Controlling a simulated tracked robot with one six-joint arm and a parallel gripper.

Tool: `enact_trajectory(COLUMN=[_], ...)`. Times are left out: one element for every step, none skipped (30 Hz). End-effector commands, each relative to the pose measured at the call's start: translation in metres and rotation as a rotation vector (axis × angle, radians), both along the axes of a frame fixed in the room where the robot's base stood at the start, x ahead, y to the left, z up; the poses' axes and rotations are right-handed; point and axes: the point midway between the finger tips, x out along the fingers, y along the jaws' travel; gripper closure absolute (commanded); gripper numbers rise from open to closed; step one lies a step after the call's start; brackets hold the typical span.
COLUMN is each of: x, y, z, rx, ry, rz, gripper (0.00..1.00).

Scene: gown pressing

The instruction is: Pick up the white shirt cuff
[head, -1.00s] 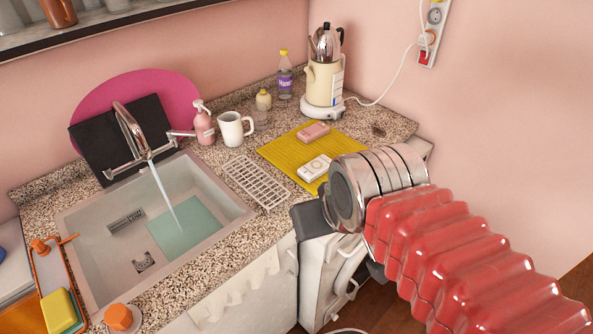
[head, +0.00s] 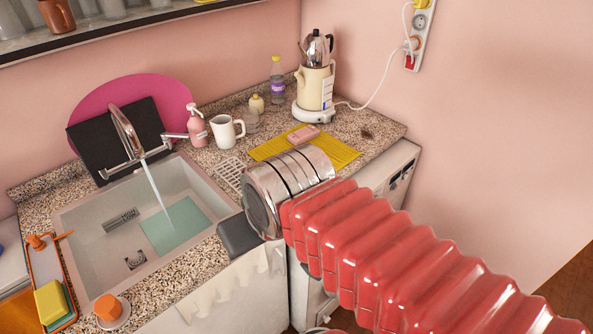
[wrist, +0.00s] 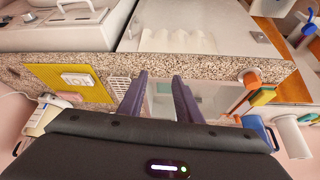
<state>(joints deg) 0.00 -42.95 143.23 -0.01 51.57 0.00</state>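No shirt or cuff can be made out for certain. A white cloth with a wavy lower edge (head: 232,296) hangs on the cabinet front below the sink; it also shows in the wrist view (wrist: 178,40). I cannot tell whether it belongs to a shirt. My gripper's two dark fingers (wrist: 160,76) stand apart with nothing between them in the wrist view. In the head view only a dark grey part of my gripper shows, near the counter's front edge; my silver and red arm hides the rest.
The sink (head: 105,238) has its tap running. A drying rack (head: 229,174), white mug (head: 226,131), soap bottle (head: 196,130), yellow mat (head: 340,152) and kettle (head: 315,88) stand on the speckled counter. An orange-rimmed tray (head: 44,268) with sponges lies at the left.

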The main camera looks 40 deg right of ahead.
Motion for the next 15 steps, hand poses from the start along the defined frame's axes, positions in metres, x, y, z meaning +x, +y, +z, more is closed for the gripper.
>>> enact_trajectory(x=[0.0000,-0.0001,-0.0001,-0.0001,-0.0001,-0.0001,-0.0001,-0.0001,0.0000,0.0002,0.0006,0.0016,0.0028,0.0042,0.0067], y=[0.0000,0.0000,0.0000,0.0000,0.0000,0.0000,0.0000,0.0000,0.0000,-0.0001,-0.0003,-0.0008,-0.0014,-0.0022,-0.0036], z=[0.0000,0.0000,0.0000,0.0000,0.0000,0.0000,0.0000,0.0000,0.0000,0.0003,0.0010,0.0019,0.0029,0.0041,0.0055], rx=[0.000,0.000,0.000,0.000,0.000,0.000,0.000,0.000,0.000,0.000,0.001,0.003,0.004,0.006,0.010], ry=[0.000,0.000,0.000,0.000,0.000,0.000,0.000,0.000,0.000,0.000,0.001,0.002,0.004,0.006,0.012], rz=[0.000,0.000,0.000,0.000,0.000,0.000,0.000,0.000,0.000,-0.001,-0.003,-0.008,-0.012,-0.020,-0.032], gripper=[0.69,0.69,0.69,0.69,0.69,0.69,0.69,0.69,0.66,0.64,0.62,0.59,0.57,0.55,0.52])
